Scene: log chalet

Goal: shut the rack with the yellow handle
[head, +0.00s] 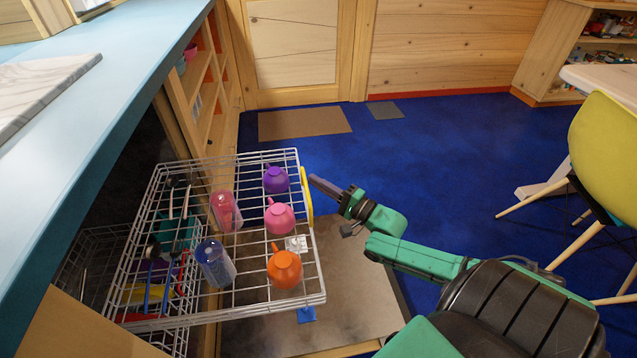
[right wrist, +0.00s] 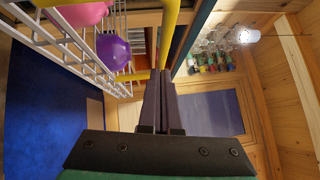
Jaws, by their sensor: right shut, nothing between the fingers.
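The white wire rack (head: 232,321) is pulled out from under the counter. Its yellow handle (head: 308,205) is on the outer side, at the right in the head view. My right gripper (head: 314,181) is shut and empty, its fingertips right by the handle's far end. In the right wrist view the shut fingers (right wrist: 160,78) point at the yellow handle (right wrist: 170,20); I cannot tell whether they touch it. The rack holds purple (head: 276,179), pink (head: 279,217) and orange (head: 285,269) cups and two bottles, pink (head: 226,211) and blue (head: 215,263). My left gripper is not in view.
A second wire rack (head: 88,246) sits lower, under the blue counter (head: 120,75). A brown mat (head: 305,122) lies on the blue floor (head: 450,150). A yellow chair (head: 607,155) stands at the right. The floor beyond my right arm is clear.

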